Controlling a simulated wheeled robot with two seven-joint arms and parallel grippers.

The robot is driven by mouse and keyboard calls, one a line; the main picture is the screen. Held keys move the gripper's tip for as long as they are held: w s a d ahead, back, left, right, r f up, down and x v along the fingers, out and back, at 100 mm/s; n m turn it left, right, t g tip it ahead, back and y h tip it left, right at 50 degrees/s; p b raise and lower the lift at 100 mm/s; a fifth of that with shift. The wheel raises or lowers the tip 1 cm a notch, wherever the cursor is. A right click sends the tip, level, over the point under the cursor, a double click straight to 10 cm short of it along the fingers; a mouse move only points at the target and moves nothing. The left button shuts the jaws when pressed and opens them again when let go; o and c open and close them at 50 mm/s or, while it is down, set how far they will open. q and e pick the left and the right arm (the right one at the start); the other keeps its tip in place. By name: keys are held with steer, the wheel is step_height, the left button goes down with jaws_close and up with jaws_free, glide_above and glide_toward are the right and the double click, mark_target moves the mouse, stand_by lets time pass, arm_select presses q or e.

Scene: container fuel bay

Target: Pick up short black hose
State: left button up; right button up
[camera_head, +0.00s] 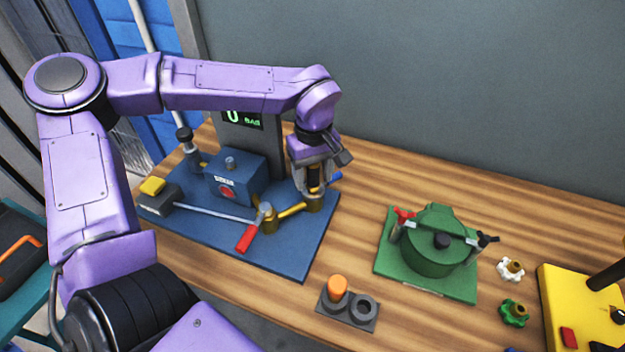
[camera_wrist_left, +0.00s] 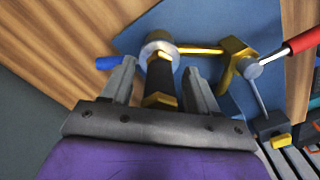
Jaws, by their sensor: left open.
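The short black hose (camera_wrist_left: 158,76) stands upright between the fingers of my left gripper (camera_head: 316,184) in the left wrist view, with a brass fitting at its near end. Its far end meets a round metal fitting (camera_wrist_left: 158,48) on the blue base plate. The two fingers lie on either side of the hose, apart, with a gap visible on each side. In the head view the hose (camera_head: 314,178) is mostly hidden by the gripper, above a brass fitting (camera_head: 314,203). My right gripper is not in view.
A blue pump rig with a red-handled valve (camera_head: 247,237) and brass pipe is left of the gripper. A green lidded pot (camera_head: 436,245), a grey holder (camera_head: 347,309) with an orange plug, and a yellow block (camera_head: 570,300) stand to the right. Bare wood lies between them.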

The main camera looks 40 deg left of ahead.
arm_select(q)
jaws_close()
steer(key=shift+r, duration=0.15)
step_height(320, 180, up, 2)
steer(key=shift+w+r, duration=0.1)
steer(key=s+r+b, duration=0.2)
steer(key=s+r, duration=0.8)
steer(key=s, duration=0.4)
steer(key=shift+a+r, duration=0.2)
steer(key=shift+a, duration=0.2)
steer(key=shift+s, duration=0.1)
